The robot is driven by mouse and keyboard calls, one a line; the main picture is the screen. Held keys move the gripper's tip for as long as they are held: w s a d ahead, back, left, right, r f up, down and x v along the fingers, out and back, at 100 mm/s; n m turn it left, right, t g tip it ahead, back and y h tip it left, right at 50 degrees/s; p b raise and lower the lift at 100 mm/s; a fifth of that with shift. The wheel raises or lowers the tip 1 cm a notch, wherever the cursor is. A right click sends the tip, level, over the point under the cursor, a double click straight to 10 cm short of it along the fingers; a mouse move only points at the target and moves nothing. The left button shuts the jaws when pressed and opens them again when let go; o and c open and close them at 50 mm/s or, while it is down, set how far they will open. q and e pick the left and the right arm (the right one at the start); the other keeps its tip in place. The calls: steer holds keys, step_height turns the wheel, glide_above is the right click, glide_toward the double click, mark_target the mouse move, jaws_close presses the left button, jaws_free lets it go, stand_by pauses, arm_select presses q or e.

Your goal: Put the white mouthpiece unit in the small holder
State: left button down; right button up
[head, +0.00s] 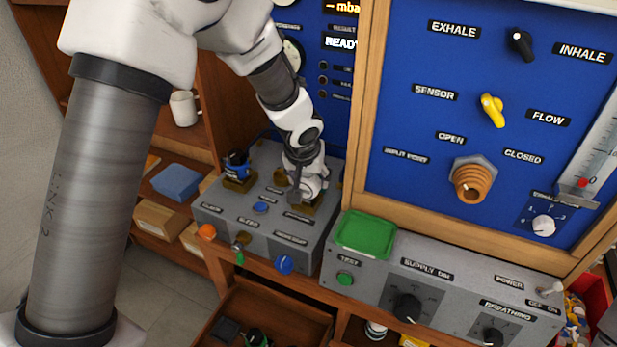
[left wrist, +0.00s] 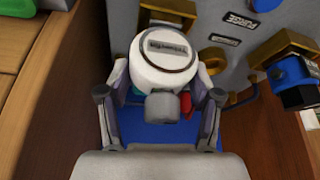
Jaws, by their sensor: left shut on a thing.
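My left gripper (head: 297,178) is over the grey bench box, shut on the white mouthpiece unit (head: 314,186). In the left wrist view the unit (left wrist: 162,62) is a white round body with a dark label and a grey knob, between the two fingers of the gripper (left wrist: 160,104). A yellow-brown holder (left wrist: 168,12) shows just beyond the unit in the left wrist view. A second such holder (left wrist: 285,45) stands to the right, with a blue unit (left wrist: 298,84) at it. I cannot tell whether the white unit touches a holder.
The grey box (head: 220,212) carries labels, buttons and knobs. The blue unit also shows at its back left (head: 236,165). A blue panel (head: 400,120) in a wooden frame rises to the right. A green pad (head: 366,235) lies on the neighbouring console. An open drawer (head: 235,300) is below.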

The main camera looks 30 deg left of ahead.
arm_select(q)
steer(key=shift+c, duration=1.1)
jaws_free()
steer(key=shift+w+f, duration=0.1)
steer(key=shift+w, duration=0.1)
steer(key=v, duration=1.2)
steer(key=shift+p, duration=0.3)
